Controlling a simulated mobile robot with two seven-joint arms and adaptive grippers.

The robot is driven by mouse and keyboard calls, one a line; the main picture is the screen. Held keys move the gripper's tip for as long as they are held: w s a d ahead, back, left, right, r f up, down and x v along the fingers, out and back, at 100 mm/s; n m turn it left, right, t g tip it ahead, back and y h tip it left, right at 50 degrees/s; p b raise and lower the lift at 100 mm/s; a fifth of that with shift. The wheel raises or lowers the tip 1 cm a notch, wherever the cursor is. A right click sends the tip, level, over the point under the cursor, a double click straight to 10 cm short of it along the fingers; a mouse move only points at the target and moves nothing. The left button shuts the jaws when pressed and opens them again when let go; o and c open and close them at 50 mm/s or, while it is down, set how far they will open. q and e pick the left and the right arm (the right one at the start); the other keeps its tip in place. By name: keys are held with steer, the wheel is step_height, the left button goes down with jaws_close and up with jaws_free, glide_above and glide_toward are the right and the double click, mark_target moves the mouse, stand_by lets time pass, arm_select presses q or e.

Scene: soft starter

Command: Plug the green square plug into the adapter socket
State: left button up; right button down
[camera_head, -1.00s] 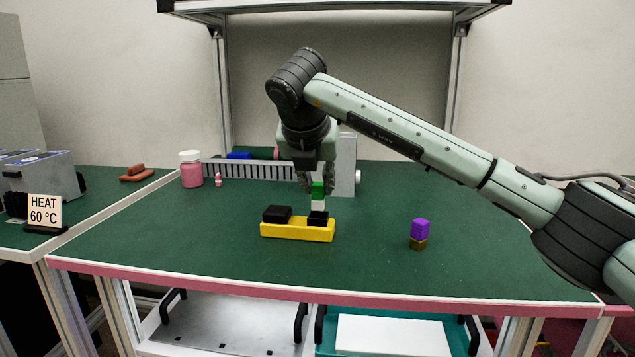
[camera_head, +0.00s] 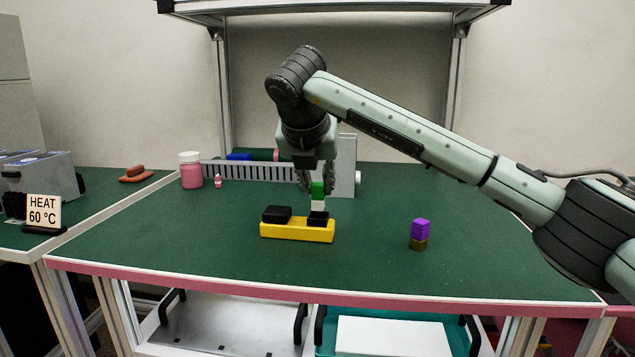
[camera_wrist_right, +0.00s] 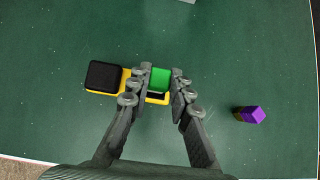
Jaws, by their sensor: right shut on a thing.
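The green square plug (camera_head: 317,189) has a green upper part and a white lower part. My right gripper (camera_head: 311,180) points down and is shut on it. The right wrist view also shows the plug (camera_wrist_right: 160,79) between the fingertips (camera_wrist_right: 161,88). The plug is upright above the black right-hand socket (camera_head: 317,218) of the yellow adapter base (camera_head: 297,230). Its lower end is at or just over the socket; I cannot tell whether it touches. A black block (camera_head: 277,214) sits on the left end of the base. My left gripper is not in view.
A purple and brown block (camera_head: 420,233) stands to the right of the base. A pink jar (camera_head: 191,169), a small pink bottle (camera_head: 218,181) and a grey slotted rack (camera_head: 250,170) stand behind. The front of the green table (camera_head: 200,250) is clear.

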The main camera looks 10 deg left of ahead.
steer(key=shift+b, duration=0.6)
stand_by(0.6)
steer(key=shift+f+b, duration=1.25)
steer(key=shift+f, duration=0.2)
steer(key=c, duration=1.3)
jaws_free()
steer(key=shift+r, duration=0.1)
steer(key=v, duration=1.2)
steer(key=shift+s, duration=0.1)
